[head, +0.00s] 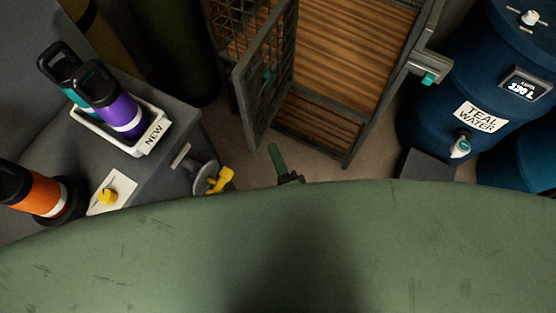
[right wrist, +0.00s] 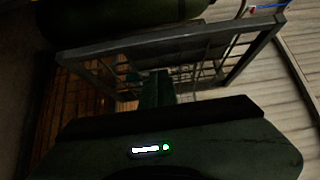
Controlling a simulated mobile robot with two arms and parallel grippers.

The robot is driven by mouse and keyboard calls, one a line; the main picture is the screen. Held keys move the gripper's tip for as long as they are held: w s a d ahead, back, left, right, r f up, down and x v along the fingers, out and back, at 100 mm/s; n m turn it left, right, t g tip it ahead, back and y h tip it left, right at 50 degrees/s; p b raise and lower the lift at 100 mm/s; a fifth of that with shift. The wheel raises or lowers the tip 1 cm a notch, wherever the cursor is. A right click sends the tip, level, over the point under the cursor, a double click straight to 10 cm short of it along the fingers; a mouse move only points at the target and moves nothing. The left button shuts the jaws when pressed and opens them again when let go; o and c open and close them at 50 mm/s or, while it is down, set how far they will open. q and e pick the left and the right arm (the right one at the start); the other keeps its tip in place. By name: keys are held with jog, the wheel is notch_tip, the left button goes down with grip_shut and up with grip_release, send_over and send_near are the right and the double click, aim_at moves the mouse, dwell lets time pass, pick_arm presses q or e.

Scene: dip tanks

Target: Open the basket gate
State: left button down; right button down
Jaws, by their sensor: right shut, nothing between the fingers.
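The basket (head: 347,158) is a dark metal cage with a slatted wooden floor, at the top middle of the head view. Its mesh gate (head: 240,88) stands swung out at the left, apart from the right post, and the front is open. A teal handle (head: 267,77) shows on the gate. A teal-tipped latch (head: 428,79) sits at the right post. My right gripper (head: 276,158) is shut and empty, just below the gate's lower end. In the right wrist view the gripper (right wrist: 157,85) appears in front of the gate frame (right wrist: 170,38); contact is unclear. My left gripper is out of view.
A grey bench (head: 60,130) at left holds a white NEW bin (head: 133,141) with bottles, an orange bottle (head: 35,195) and a yellow button (head: 107,196). A yellow-handled fitting (head: 220,180) juts from it. A blue TEAL WATER tank (head: 440,105) stands right.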

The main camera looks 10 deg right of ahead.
aim_at(251, 126)
jog(key=shift+w+a+p, duration=0.25)
jog(key=shift+w+a, duration=0.85)
jog(key=shift+w, duration=0.3)
jog(key=shift+w+a+p, duration=0.2)
jog(key=shift+w+a, duration=0.85)
jog(key=shift+w, duration=0.35)
jog(key=shift+a, duration=0.15)
